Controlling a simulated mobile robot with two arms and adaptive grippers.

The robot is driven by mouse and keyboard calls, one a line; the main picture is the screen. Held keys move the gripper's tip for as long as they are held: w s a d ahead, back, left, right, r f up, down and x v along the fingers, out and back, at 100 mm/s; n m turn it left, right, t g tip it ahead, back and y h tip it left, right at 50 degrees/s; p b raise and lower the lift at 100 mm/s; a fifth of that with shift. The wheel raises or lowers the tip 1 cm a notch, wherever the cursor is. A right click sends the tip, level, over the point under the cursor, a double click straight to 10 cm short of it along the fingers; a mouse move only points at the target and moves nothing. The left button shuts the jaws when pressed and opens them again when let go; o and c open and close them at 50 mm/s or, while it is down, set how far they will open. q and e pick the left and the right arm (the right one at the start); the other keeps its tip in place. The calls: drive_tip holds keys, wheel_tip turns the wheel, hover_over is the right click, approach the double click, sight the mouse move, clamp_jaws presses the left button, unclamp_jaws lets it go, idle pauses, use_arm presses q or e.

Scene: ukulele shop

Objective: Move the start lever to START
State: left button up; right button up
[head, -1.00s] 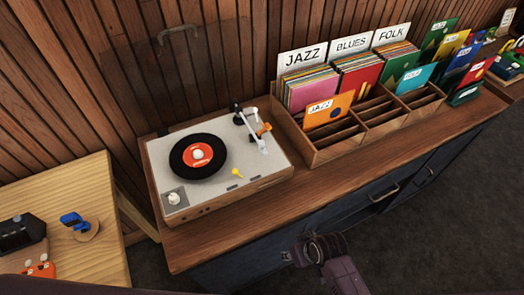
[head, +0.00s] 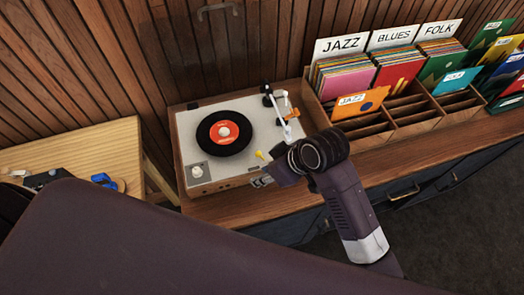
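The turntable (head: 186,155) sits on the counter with a black record (head: 210,138) with a red label on its platter. A small yellow lever (head: 261,155) stands at its front right; I take it for the start lever, and its markings are too small to read. My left gripper (head: 261,181) is at the turntable's front right edge, just below the lever in the picture, and seems apart from it. Its fingers are small and partly hidden by the wrist, so their opening is unclear. My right gripper is not in view.
The white tonearm (head: 279,110) stands behind the lever. A wooden record rack (head: 395,122) with JAZZ, BLUES and FOLK signs is to the right. A pale wooden table (head: 75,150) with small items is at the left. My arm hides much of the lower foreground.

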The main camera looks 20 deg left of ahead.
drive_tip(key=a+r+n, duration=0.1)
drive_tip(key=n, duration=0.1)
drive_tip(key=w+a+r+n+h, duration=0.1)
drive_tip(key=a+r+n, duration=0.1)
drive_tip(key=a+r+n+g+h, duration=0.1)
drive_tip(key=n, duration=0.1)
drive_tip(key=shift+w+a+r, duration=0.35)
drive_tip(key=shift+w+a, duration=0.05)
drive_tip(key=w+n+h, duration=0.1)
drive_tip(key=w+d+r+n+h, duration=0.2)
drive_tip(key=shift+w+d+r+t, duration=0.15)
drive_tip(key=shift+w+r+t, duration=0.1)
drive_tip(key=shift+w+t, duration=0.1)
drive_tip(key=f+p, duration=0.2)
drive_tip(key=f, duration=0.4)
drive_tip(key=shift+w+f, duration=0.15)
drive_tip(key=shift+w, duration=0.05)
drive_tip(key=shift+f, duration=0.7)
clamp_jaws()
